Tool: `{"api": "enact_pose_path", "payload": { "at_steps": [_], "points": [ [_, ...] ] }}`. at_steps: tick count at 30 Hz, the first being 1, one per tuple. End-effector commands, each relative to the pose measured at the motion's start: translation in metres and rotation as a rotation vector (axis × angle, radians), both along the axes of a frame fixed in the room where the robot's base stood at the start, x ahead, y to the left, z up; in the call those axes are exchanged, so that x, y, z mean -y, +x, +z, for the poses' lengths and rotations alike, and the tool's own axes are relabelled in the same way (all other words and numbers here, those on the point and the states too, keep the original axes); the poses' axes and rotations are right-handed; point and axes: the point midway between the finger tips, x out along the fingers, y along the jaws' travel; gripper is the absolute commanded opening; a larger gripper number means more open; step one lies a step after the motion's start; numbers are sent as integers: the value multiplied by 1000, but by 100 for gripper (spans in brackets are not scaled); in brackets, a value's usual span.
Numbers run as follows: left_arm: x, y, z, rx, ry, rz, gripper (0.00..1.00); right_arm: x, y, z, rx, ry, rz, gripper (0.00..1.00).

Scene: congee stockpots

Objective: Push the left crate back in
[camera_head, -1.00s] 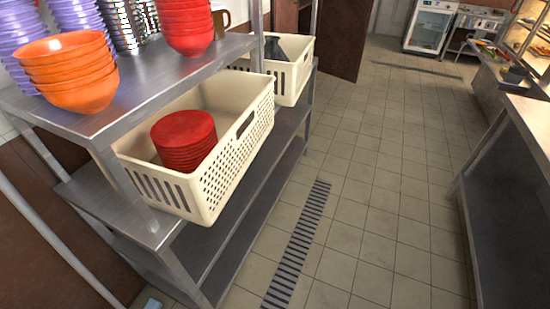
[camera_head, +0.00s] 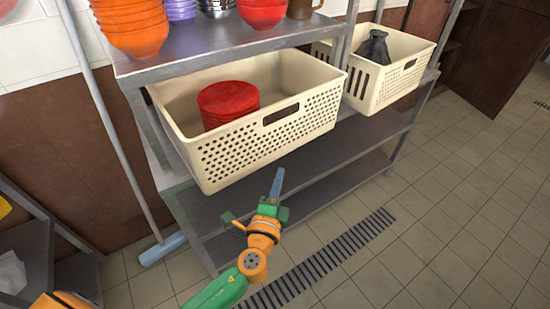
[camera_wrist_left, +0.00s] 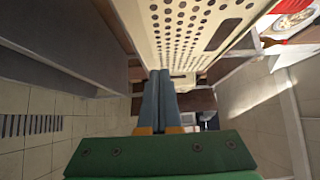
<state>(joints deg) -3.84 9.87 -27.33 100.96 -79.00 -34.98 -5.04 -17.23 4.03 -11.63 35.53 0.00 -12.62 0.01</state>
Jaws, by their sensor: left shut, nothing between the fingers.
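The left crate (camera_head: 225,160) is a cream plastic basket with a perforated front and a slot handle. It sits on the middle shelf and juts out past the shelf's front edge. A stack of red bowls (camera_head: 228,103) stands inside it. My left gripper (camera_head: 278,178) is shut and empty, its fingers pointing up just below and in front of the crate's front wall. In the left wrist view the shut fingers (camera_wrist_left: 160,92) lie below the crate's perforated wall (camera_wrist_left: 190,25). I cannot tell whether they touch it. My right gripper is not in view.
A second cream crate (camera_head: 388,85) with a dark item stands to the right on the same metal rack. The top shelf (camera_head: 215,50) holds orange, purple and red bowls. A floor drain (camera_head: 325,262) runs before the rack. Tiled floor on the right is clear.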

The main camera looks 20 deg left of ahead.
Motion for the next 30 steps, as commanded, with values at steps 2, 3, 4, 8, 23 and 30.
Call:
{"api": "enact_pose_path", "payload": {
  "at_steps": [2, 3, 4, 8, 23, 30],
  "points": [
    [-2, 18, 1, 2, 2, 2, 0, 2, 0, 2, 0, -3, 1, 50],
    [-3, 26, 2, 1, 1, 1, 0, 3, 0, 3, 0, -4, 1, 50],
    [-6, 31, 2, 1, 1, 1, 0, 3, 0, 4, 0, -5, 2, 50],
    [-23, 42, 1, -1, 2, 1, 0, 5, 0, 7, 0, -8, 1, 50],
    [-35, 51, -1, -2, -1, 0, 0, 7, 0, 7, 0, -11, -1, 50],
    [-68, 77, -6, 1, 3, 4, 0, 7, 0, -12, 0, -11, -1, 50]
  ]
}}
